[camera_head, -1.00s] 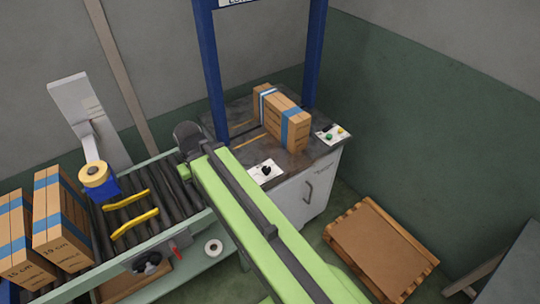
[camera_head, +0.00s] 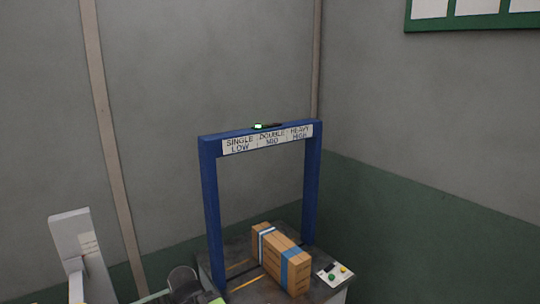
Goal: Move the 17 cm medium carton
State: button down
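A brown carton (camera_head: 283,262) with a blue band and a white-and-blue band stands on the dark bench top under a blue frame. No size label can be read on it, so I cannot tell whether it is the 17 cm one.
A grey upright panel (camera_head: 78,245) stands at left.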

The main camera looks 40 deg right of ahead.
aim_at(288, 264)
jog(key=z, duration=1.95)
jog(key=k, duration=0.95)
jog(key=u, duration=1.4)
jog(key=i, duration=1)
jog(key=u, duration=0.05)
